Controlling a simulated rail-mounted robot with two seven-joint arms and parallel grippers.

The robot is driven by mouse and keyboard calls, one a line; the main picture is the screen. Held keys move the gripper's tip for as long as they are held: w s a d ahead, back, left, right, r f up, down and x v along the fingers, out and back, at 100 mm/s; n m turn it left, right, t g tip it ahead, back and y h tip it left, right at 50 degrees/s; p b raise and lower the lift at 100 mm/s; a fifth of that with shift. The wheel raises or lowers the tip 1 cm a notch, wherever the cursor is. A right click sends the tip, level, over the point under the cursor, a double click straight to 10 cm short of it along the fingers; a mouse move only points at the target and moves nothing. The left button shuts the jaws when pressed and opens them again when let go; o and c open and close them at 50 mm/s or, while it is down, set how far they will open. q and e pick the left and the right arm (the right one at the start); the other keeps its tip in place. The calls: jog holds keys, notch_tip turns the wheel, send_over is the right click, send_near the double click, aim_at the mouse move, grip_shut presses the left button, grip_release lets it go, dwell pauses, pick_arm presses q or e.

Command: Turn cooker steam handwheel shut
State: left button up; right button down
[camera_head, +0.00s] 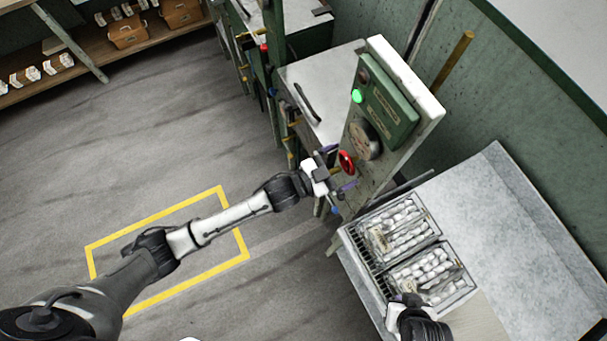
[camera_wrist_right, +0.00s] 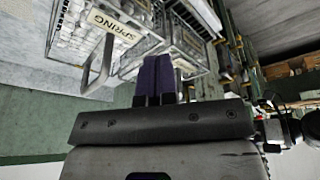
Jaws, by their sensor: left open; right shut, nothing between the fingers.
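The red handwheel (camera_head: 347,162) is on the lower part of the upright panel with the green control box (camera_head: 388,103). My left gripper (camera_head: 339,169) is open in front of the wheel, one purple finger above it and one below. I cannot tell whether the fingers touch the rim. My right gripper (camera_head: 405,299) is over the near edge of the baskets on the table. In the right wrist view its purple fingers (camera_wrist_right: 155,80) are together and empty.
Two wire baskets (camera_head: 440,279) of white cocoons lie on the grey table (camera_head: 510,220). In the right wrist view a basket (camera_wrist_right: 90,30) carries a "SPRING" tag (camera_wrist_right: 115,27). A round gauge (camera_head: 364,139) and lit green lamp (camera_head: 357,96) sit above the wheel. Yellow lines (camera_head: 165,209) mark open floor.

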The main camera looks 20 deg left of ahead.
pick_arm(q)
jog(key=b+v, duration=0.1)
jog(key=v, duration=1.1)
jog(key=shift+b, duration=0.3)
